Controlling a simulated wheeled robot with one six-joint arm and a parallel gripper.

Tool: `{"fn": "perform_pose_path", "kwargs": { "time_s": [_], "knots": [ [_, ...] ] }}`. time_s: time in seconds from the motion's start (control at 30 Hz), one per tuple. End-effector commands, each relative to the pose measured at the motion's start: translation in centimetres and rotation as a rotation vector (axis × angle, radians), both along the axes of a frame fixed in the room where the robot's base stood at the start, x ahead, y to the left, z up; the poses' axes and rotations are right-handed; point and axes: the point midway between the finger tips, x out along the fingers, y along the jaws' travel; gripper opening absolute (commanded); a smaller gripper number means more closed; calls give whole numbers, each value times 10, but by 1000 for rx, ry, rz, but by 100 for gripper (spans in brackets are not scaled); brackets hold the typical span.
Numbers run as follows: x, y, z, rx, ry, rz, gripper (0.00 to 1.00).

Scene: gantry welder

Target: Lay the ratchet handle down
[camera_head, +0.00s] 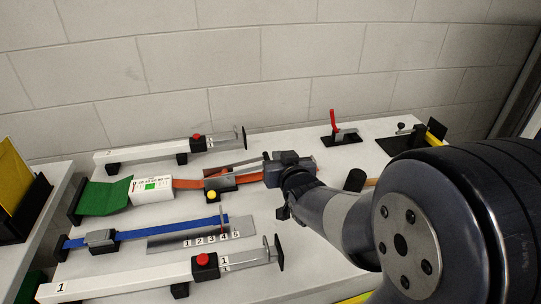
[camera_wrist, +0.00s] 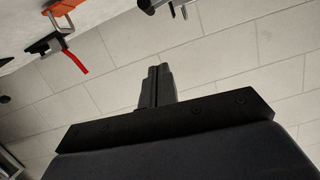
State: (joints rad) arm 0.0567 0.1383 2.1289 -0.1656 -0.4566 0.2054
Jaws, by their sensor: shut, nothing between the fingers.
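The ratchet (camera_head: 219,184) sits on an orange strap (camera_head: 188,183) near the middle of the table in the head view. My gripper (camera_head: 268,158) is just right of the ratchet, above the strap, and partly hidden by my wrist. In the wrist view my gripper (camera_wrist: 158,72) is shut and empty, with the wall behind its fingers.
Two white bar clamps (camera_head: 150,152) (camera_head: 130,278) lie behind and in front. A blue strap (camera_head: 150,230) and numbered plate (camera_head: 200,238) lie nearer. A red-handled clamp (camera_head: 340,133) stands at the back, also in the wrist view (camera_wrist: 52,44). The block wall (camera_head: 290,60) closes the back.

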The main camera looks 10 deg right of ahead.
Motion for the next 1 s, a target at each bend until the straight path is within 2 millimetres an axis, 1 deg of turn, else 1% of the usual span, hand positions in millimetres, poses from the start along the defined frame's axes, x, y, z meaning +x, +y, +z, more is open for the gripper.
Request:
{"fn": "perform_pose_path", "kwargs": {
  "time_s": [0.1,0.57,0.6,0.7,0.83,1.0],
  "knots": [
    [17,1,-5,1,3,1,0],
    [84,2,-21,1,1,0,0],
    [82,2,-31,2,6,0,0],
    [81,3,-45,0,5,0,0],
    [81,4,-55,1,2,0,0],
    [81,4,-60,1,0,0,0]
  ]
}}
